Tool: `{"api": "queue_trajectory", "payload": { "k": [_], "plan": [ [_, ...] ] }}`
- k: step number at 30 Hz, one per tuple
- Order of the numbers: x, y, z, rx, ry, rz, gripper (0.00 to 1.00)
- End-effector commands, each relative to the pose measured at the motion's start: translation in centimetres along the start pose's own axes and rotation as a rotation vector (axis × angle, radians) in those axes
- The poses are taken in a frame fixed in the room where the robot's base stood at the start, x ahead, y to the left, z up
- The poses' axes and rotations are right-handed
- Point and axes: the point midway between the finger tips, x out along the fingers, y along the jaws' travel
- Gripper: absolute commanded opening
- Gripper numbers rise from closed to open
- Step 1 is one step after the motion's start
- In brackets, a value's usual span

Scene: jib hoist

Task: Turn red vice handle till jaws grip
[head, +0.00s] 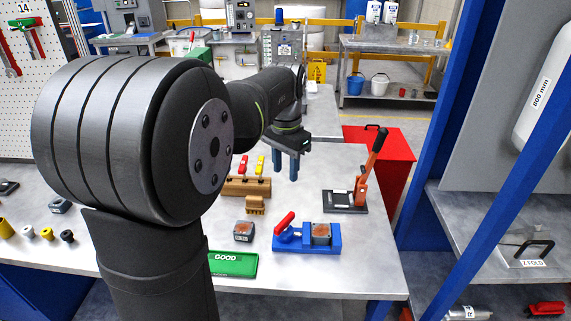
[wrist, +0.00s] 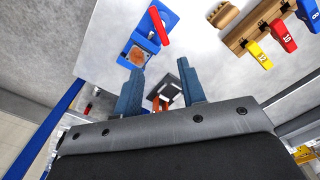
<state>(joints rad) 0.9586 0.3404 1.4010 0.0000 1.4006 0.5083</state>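The blue vice (head: 292,245) lies on the grey bench, and its red handle (head: 285,222) sticks up at its left end. A grey block with a rusty-brown top (head: 321,234) sits in the vice; I cannot tell whether the jaws touch it. In the wrist view the vice (wrist: 165,14) is at the top, with the red handle (wrist: 158,26) across it and the block (wrist: 136,56) below left. My gripper (head: 286,165) is above the bench, behind and apart from the vice. In the wrist view my gripper (wrist: 162,90) has its fingers apart with nothing held between them.
A black press with an orange lever (head: 368,168) stands right of my gripper. A wooden rack (head: 247,187) with red and yellow tags is to the left. Another block (head: 243,231) and the green GOOD tray (head: 233,265) lie left of the vice. Blue posts (head: 435,110) rise at right.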

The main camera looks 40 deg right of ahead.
Motion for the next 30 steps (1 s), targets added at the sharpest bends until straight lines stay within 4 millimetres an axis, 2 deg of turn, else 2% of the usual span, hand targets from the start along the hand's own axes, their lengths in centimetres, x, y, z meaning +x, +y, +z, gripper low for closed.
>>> {"api": "queue_trajectory", "payload": {
  "k": [10,11,15,16,20,24,30],
  "plan": [
    [-0.6,0.0,0.0,0.0,0.001,0.0,0.37],
    [-0.6,0.0,0.0,0.0,0.001,0.0,0.33],
    [0.2,-0.6,0.2,0.0,0.007,0.033,0.06],
    [0.7,-1.0,0.4,0.001,0.012,0.052,0.0],
    [3.2,-3.2,1.2,0.005,0.07,0.18,0.0],
    [6.1,-6.4,2.5,0.001,0.196,0.324,0.0],
    [8.4,-10.2,3.9,-0.022,0.384,0.428,0.0]
  ]
}}
